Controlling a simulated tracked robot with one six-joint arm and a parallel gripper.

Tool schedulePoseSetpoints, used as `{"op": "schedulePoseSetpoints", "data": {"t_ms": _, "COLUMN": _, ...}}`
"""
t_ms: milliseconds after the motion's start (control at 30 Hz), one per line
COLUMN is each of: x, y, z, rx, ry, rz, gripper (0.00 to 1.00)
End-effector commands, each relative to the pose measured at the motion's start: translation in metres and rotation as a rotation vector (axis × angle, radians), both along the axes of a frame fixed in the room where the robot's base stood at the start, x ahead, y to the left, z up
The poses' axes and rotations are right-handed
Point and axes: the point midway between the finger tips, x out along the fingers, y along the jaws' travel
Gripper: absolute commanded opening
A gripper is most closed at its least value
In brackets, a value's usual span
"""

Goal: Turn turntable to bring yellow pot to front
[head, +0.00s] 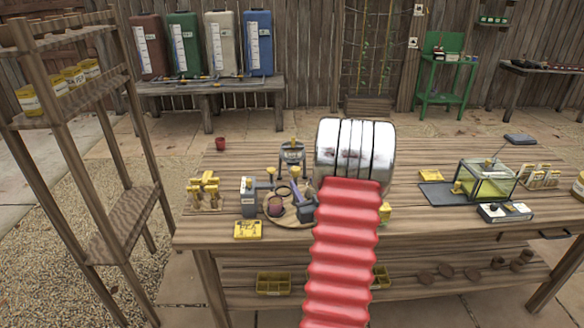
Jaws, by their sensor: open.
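A round tan turntable (291,217) lies on the wooden workbench, left of my arm. A dark purple pot (275,205) stands at its front left, and a dark grey-blue object (304,208) stands at its right. Small yellow items show around its back edge, but I cannot tell whether one is the yellow pot. A small yellow thing (386,213) peeks out right of my red arm sleeve, mostly hidden. My arm covers the bench just right of the turntable. My gripper's fingers do not show.
A grey-blue box (249,198) and a yellow tray (248,230) are left of the turntable. A grey canister (292,157) stands behind it. A glass tank (487,180) is at the right. A wooden shelf rack (104,82) stands left of the bench.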

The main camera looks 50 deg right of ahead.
Motion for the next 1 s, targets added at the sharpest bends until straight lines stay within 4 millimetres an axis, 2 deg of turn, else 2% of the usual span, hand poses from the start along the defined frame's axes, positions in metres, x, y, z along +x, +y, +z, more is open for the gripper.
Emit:
{"op": "schedulePoseSetpoints", "data": {"t_ms": 700, "x": 0.085, "y": -0.057, "z": -0.001, "rx": 0.000, "ry": 0.000, "rz": 0.002, "gripper": 0.46}}
{"op": "schedulePoseSetpoints", "data": {"t_ms": 1000, "x": 0.106, "y": -0.071, "z": -0.001, "rx": 0.001, "ry": 0.001, "rz": 0.001, "gripper": 0.46}}
